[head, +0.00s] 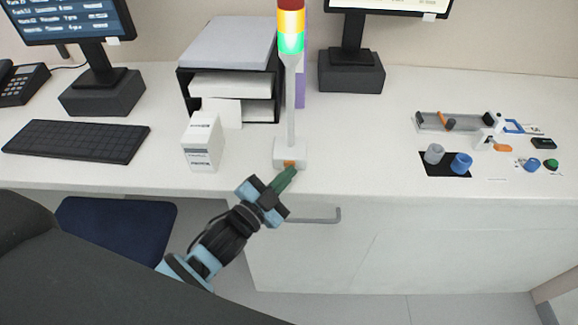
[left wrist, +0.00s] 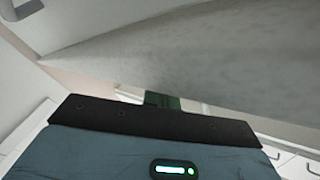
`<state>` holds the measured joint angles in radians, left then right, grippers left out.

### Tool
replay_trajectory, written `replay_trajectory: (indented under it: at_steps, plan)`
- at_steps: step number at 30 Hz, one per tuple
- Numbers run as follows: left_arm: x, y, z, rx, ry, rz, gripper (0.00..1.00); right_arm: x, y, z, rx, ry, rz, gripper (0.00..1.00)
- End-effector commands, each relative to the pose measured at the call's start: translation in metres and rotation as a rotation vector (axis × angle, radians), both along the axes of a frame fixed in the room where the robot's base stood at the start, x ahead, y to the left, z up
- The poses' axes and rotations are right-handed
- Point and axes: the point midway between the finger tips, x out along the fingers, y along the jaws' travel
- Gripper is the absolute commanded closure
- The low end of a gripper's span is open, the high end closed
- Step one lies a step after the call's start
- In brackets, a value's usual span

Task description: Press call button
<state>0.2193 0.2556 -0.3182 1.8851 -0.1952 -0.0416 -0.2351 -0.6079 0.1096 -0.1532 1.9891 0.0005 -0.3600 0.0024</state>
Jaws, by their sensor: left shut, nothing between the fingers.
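A signal tower (head: 291,110) stands near the desk's front edge, with red, yellow and green lit segments on top. Its white base (head: 279,153) carries a small orange button (head: 289,163) on the front, which looks like the call button. My left gripper (head: 287,178) is shut and empty, its green fingertips just in front of and below the orange button. I cannot tell whether they touch it. In the left wrist view the green fingers (left wrist: 162,100) show only in part, and the button is not visible. My right gripper is not in view.
A small white box (head: 203,142) stands left of the tower, and a paper tray (head: 182,85) behind it. A keyboard (head: 75,141) lies at left. At right are a tube track (head: 460,121), tube holder (head: 446,172) and green knob (head: 551,163). A drawer handle (head: 325,217) sits below.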

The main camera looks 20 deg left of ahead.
Motion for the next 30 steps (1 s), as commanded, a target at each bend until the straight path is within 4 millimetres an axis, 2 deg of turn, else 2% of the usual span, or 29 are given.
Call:
replay_trajectory:
  at_steps: [11,30]
  plan:
    - [0.000,0.000,0.001,-0.001,-0.001,0.000,1.00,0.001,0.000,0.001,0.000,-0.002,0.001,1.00]
    - [-0.015,-0.005,0.001,-0.001,0.000,-0.001,1.00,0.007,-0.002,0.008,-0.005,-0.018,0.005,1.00]
